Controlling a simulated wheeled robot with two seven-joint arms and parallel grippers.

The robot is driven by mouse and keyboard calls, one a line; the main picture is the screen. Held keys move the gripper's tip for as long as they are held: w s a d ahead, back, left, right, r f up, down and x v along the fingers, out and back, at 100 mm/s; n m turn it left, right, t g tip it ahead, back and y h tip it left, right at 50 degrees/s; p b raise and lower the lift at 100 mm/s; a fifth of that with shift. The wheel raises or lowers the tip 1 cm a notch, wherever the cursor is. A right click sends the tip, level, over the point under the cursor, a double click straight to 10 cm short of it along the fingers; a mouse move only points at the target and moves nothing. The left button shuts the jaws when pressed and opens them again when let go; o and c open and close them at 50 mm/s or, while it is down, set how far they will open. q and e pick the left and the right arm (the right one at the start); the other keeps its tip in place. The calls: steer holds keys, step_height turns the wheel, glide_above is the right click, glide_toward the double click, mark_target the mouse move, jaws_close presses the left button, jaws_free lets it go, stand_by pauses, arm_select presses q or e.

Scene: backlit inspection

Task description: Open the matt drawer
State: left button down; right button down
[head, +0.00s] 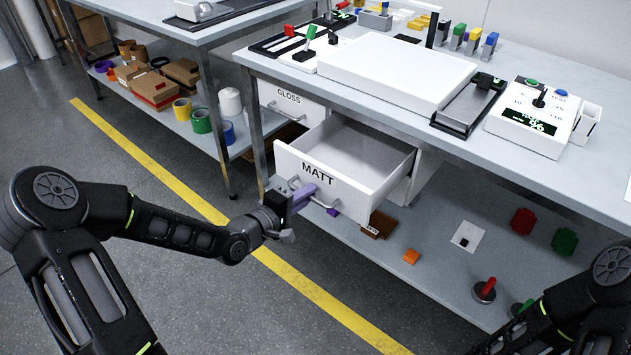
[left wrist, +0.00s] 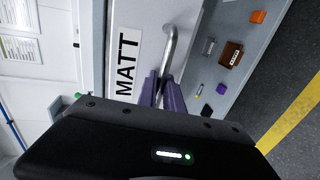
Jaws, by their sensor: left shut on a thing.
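The white matt drawer (head: 368,152) is pulled out from under the bench, and its empty inside shows in the head view. Its front carries a MATT label (head: 317,174), which also shows in the left wrist view (left wrist: 125,60). My left gripper (head: 306,198) has purple fingers shut on the drawer's metal bar handle (left wrist: 169,48), at the drawer front. In the left wrist view the purple fingers (left wrist: 161,92) reach the handle, and the gripper body hides part of the drawer front. My right arm shows at the lower right of the head view, but its fingers are not visible.
The closed gloss drawer (head: 289,99) is left of the matt one. The bench top (head: 420,140) holds a white panel and a meter (head: 532,118). A lower shelf (head: 440,270) holds several small items. A yellow line (head: 150,153) crosses the clear floor.

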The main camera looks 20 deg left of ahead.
arm_select(q)
steer(key=c, duration=1.8)
jaws_free()
steer(key=shift+o, duration=0.2)
steer(key=shift+s+a, duration=0.1)
steer(key=p+v, duration=0.1)
steer(key=v, duration=0.6)
steer(key=shift+s+p, duration=0.3)
steer(key=shift+s, duration=0.05)
